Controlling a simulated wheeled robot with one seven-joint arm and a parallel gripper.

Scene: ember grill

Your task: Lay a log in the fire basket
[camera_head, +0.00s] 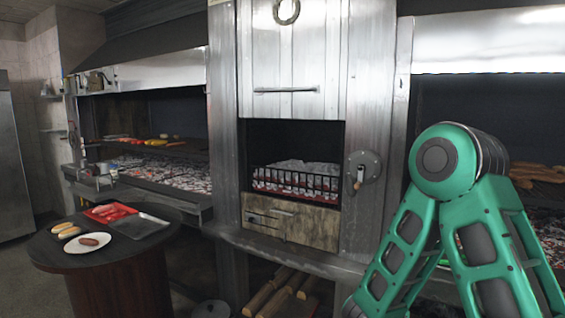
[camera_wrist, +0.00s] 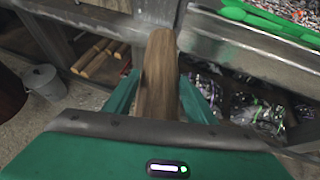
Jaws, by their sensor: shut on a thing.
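My gripper (camera_wrist: 158,92) shows in the wrist view, with a green finger on each side of a brown log (camera_wrist: 159,62). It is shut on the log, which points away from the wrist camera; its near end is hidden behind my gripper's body. In the head view my green arm is at the right, and my gripper and the held log are out of sight. A black barred basket (camera_head: 296,182) with pale embers sits in the central oven opening. Brown logs (camera_head: 540,176) lie in the right grill bay, partly hidden by my arm; I cannot tell what holds them.
More logs (camera_head: 283,290) lie on the low shelf under the oven, also seen in the wrist view (camera_wrist: 100,58). A metal bucket (camera_wrist: 43,80) stands on the floor. A round table (camera_head: 75,258) with food is at left. Dark bags (camera_wrist: 255,108) lie under the counter.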

